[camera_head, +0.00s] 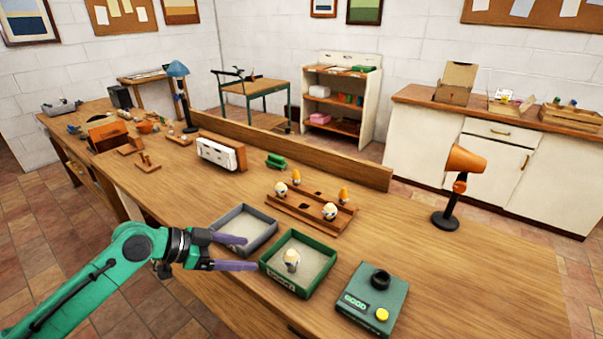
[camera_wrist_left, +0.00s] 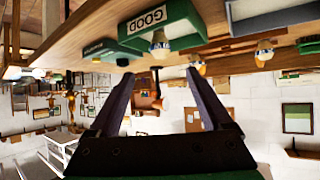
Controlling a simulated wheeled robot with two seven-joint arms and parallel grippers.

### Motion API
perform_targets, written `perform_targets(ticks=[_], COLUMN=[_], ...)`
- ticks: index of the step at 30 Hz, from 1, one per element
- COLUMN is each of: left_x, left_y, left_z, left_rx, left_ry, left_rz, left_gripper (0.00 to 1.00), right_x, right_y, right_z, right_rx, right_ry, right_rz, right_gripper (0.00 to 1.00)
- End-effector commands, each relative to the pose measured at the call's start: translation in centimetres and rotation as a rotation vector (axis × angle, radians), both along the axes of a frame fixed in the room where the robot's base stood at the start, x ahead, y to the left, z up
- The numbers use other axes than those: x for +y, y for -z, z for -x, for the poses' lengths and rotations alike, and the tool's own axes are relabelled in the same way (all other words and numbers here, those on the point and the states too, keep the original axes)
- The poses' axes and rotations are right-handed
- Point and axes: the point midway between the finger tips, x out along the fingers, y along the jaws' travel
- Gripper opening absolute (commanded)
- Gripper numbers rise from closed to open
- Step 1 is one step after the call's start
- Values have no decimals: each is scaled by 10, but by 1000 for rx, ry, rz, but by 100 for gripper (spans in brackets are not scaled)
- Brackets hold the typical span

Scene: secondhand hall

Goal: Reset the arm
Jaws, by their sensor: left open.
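My left gripper (camera_head: 250,253) reaches in from the left, with its two purple fingers spread and nothing between them. It is at the left side of the green tray (camera_head: 270,277) and near the front of the grey tray (camera_head: 243,252). The wrist view, which is upside down, also shows the open fingers (camera_wrist_left: 160,73) with an empty gap. A small pale figure with a yellowish top (camera_head: 291,260) stands in the green tray, clear of the fingers. The grey tray looks empty. My right gripper is not in view.
A wooden rack (camera_head: 310,217) holds several small figures behind the trays. A green box with a yellow button (camera_head: 372,299) stands right of them. An orange lamp (camera_head: 461,180) stands at the right. A wooden ledge (camera_head: 290,150) runs along the back.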

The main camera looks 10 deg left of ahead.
Motion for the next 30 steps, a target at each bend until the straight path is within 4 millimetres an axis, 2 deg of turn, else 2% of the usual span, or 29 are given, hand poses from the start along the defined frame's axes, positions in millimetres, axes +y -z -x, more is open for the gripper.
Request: perform_targets(ticks=[2,5,6,9,12,15,23,30], left_x=[-1,-5,-7,-13,-17,-18,-14,-14], left_y=[12,56,79,123,145,155,153,251], left_z=[5,25,37,67,91,111,156,145], left_rx=[23,117,172,296,385,455,601,636], left_ry=[-7,-46,-74,-173,-283,-396,-716,-699], left_rz=[-10,-64,-97,-185,-253,-302,-377,-410], left_gripper=[83,83,83,83,83,83,83,83], right_x=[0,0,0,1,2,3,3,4], right_y=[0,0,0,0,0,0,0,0], right_z=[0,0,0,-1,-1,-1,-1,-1], right_rx=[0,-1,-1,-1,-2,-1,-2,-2], right_ry=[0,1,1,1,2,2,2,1], right_rz=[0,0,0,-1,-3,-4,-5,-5], right_gripper=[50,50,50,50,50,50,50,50])
